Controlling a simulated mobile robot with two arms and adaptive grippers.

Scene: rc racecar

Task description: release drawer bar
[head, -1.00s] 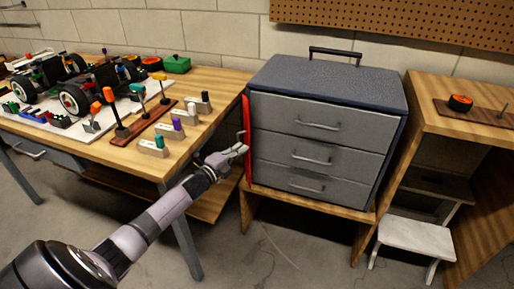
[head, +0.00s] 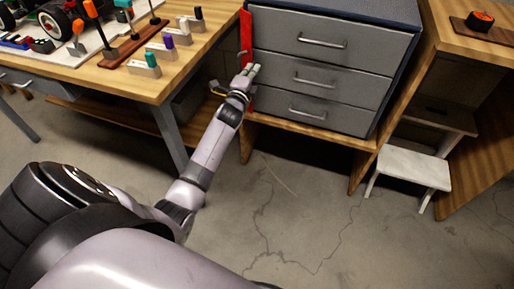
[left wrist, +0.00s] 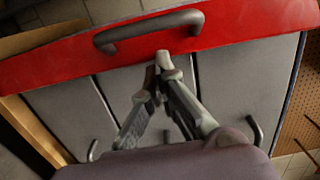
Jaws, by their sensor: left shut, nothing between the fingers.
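The red drawer bar (head: 246,42) stands upright along the left edge of the grey drawer cabinet (head: 330,72). In the left wrist view the red bar (left wrist: 235,24) crosses the top of the picture, with a dark curved handle (left wrist: 150,30) on it. My left gripper (head: 250,72) is in front of the bar's lower part. In the left wrist view its fingertips (left wrist: 162,62) are together with nothing between them, just beside the handle, not around it. Whether they touch the bar is not clear. My right gripper is not in view.
A wooden workbench (head: 120,78) with tools and a toy car stands at the left. A white step stool (head: 412,168) and a wooden shelf unit (head: 462,50) are at the right. The concrete floor in front of the cabinet is clear.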

